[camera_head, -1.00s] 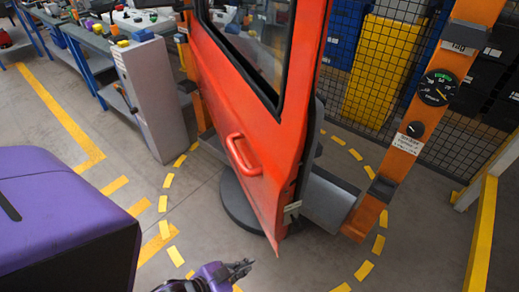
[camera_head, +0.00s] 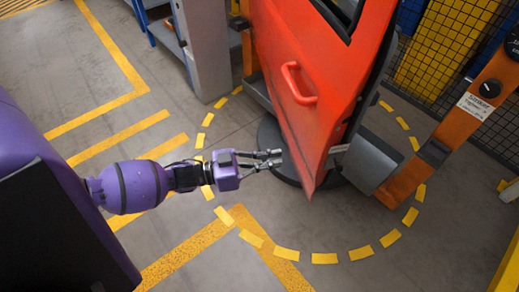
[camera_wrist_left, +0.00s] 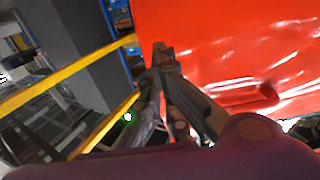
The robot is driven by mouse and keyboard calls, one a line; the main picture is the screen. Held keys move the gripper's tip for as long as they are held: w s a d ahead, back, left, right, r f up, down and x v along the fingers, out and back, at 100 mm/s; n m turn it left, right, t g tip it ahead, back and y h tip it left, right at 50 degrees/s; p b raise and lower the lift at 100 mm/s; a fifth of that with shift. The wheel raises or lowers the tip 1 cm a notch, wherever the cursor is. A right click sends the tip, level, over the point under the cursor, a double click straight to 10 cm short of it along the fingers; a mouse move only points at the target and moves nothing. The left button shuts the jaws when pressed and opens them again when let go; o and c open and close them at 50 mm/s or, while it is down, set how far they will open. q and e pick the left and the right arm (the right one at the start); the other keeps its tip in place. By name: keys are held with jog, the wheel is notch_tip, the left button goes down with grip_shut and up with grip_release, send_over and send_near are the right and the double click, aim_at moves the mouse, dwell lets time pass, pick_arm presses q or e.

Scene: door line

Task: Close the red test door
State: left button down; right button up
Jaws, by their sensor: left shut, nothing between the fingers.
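The red test door (camera_head: 325,75) stands ajar, its free edge swung out from the orange frame post (camera_head: 470,120). Its red pull handle (camera_head: 292,82) is on the face toward my left arm. My left gripper (camera_head: 279,158) is shut and empty, pointing right, with its fingertips close to the lower part of that face. In the left wrist view the red door panel (camera_wrist_left: 225,40) fills the upper right, just beyond the fingertips (camera_wrist_left: 162,50). I cannot tell whether they touch it. My right gripper is not in view.
A round dark base (camera_head: 270,140) lies under the door. A dashed yellow circle (camera_head: 324,258) is marked on the floor around it. A grey cabinet (camera_head: 205,50) stands behind left, and mesh fencing (camera_head: 448,60) behind right. The floor at front is clear.

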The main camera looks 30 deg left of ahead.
aim_at(311, 155)
pick_arm(q)
jog(key=x, duration=0.6)
jog(key=shift+w+d, duration=0.2)
jog(key=shift+x, duration=0.75)
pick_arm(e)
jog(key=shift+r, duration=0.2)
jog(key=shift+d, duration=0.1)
